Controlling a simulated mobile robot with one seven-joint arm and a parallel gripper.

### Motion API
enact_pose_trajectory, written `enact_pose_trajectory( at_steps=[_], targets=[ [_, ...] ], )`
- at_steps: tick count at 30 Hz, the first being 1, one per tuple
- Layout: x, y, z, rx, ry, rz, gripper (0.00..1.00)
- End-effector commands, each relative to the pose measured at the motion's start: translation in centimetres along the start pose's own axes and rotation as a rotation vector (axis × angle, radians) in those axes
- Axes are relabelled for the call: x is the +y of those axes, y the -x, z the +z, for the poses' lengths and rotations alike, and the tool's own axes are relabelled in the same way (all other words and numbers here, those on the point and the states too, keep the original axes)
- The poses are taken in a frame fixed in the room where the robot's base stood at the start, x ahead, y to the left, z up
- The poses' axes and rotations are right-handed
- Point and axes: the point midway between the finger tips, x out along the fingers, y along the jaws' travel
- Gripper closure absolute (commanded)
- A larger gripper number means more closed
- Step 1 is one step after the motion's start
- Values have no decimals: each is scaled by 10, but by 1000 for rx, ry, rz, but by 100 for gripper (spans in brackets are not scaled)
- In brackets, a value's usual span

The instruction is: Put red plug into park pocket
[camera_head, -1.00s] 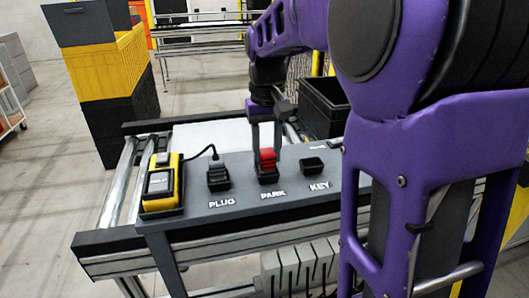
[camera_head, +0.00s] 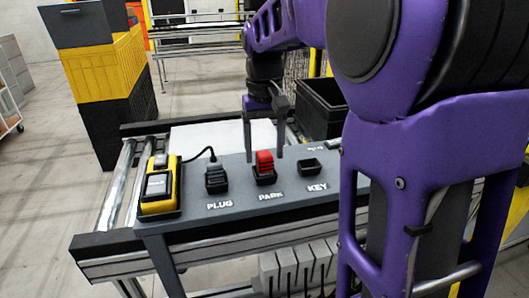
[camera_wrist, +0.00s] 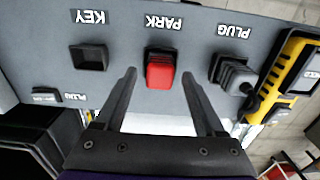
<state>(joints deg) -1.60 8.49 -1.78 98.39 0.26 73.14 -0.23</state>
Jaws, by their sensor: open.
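The red plug (camera_head: 264,160) stands upright in the black park pocket (camera_head: 265,179), above the PARK label on the grey panel (camera_head: 330,203). In the wrist view the red plug (camera_wrist: 160,72) lies ahead of and between my fingers, touching neither as far as I can see. My gripper (camera_head: 264,157) is open and empty, its fingers either side of and behind the plug in the head view. In the wrist view my gripper (camera_wrist: 160,78) has its fingers spread wide. The plug hides most of the park pocket's inside.
A grey plug with a cable fills the PLUG pocket (camera_head: 216,187) at left, beside a yellow device (camera_head: 160,186). The KEY pocket (camera_head: 310,168) at right is empty. A black bin (camera_head: 322,108) stands behind the panel.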

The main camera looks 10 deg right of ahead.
Motion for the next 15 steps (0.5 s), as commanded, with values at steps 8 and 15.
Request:
enact_pose_trajectory(
  at_steps=[8,15],
  targets=[
    [0,63,-1,4,0,0,29],
    [0,100,0,1,0,0,29]
  ],
)
